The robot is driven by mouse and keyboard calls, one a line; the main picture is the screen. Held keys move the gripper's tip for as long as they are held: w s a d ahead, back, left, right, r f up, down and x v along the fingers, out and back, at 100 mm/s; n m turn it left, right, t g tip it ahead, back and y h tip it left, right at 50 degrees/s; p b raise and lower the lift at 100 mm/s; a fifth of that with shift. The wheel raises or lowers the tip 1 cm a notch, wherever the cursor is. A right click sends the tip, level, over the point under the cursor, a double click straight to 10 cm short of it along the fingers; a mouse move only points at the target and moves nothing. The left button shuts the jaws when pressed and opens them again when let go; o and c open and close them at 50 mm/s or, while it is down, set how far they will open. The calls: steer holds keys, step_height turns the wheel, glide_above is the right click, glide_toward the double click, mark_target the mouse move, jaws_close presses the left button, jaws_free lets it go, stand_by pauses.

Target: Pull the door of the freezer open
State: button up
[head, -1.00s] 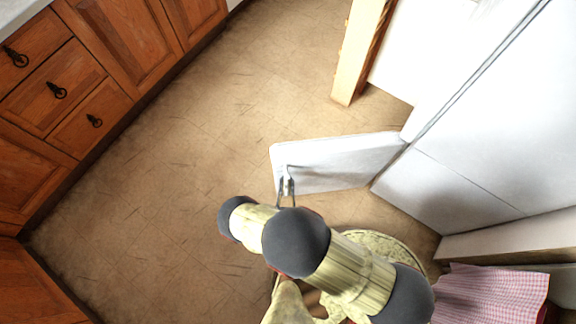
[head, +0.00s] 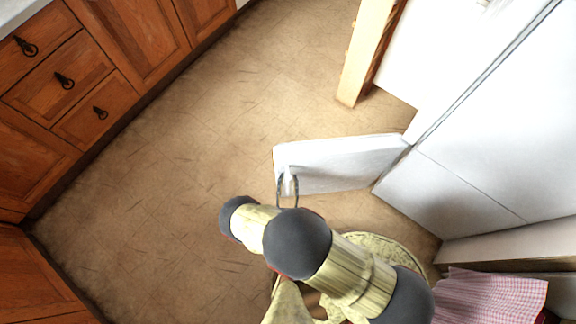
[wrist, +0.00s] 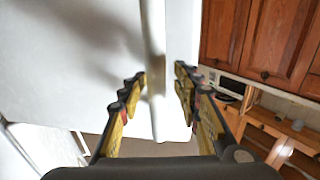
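The white freezer door (head: 345,163) stands swung well out from the white freezer body (head: 450,190) in the head view. Its handle (wrist: 152,60) is a pale upright bar near the door's free edge. My gripper (head: 287,180) is at that handle. In the wrist view my gripper (wrist: 160,78) has its two fingers spread, one on each side of the bar, with gaps beside it. The door face (wrist: 75,60) fills the left of the wrist view. The freezer's inside is not visible.
Wooden cabinets (head: 70,80) line the left side. Bare brown floor (head: 180,150) lies open between them and the door. A wooden post (head: 358,60) stands beyond the door. A pink checked cloth (head: 490,295) is at lower right.

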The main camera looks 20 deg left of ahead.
mark_target(288, 162)
steer(key=shift+d+r, duration=0.1)
steer(key=shift+r, duration=4.9)
